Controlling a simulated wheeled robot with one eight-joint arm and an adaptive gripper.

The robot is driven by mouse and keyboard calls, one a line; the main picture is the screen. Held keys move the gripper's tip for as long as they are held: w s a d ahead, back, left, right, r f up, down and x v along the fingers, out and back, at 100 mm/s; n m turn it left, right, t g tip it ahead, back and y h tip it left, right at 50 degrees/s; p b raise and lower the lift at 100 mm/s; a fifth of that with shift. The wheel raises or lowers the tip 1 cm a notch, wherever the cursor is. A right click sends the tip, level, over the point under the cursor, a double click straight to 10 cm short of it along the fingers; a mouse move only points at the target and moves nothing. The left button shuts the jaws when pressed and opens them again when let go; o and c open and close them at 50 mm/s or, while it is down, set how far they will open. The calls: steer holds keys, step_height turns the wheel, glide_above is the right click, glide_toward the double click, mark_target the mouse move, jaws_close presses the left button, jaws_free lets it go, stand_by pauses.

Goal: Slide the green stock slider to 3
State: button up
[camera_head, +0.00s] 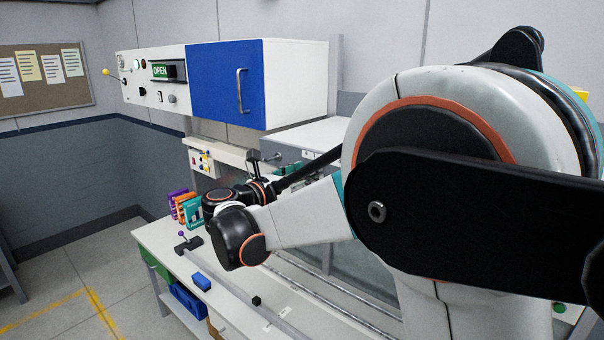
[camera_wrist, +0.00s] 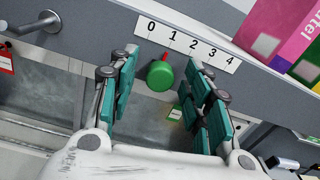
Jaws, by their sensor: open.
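The green stock slider (camera_wrist: 160,75) shows in the wrist view as a round green knob with a small red pointer at its top. It sits just under a white scale plate (camera_wrist: 190,45) marked 0 to 4, and the pointer is near the 1. My gripper (camera_wrist: 158,68) is open, with its teal-padded fingers on either side of the knob. A gap shows between the knob and each finger, so nothing is gripped. In the head view I cannot make out the slider; my arm covers much of the bench.
Pink and green boxes (camera_wrist: 280,30) stand above the scale at right. A grey peg (camera_wrist: 35,22) juts out at upper left. In the head view, a white cabinet with a blue door (camera_head: 226,85) hangs above the bench (camera_head: 160,240), which holds small blocks and coloured holders.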

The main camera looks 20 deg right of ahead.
jaws_close()
steer(key=s+d, duration=0.1)
steer(key=s, duration=0.1)
steer(key=s+d, duration=0.2)
steer(key=shift+b, duration=0.3)
jaws_free()
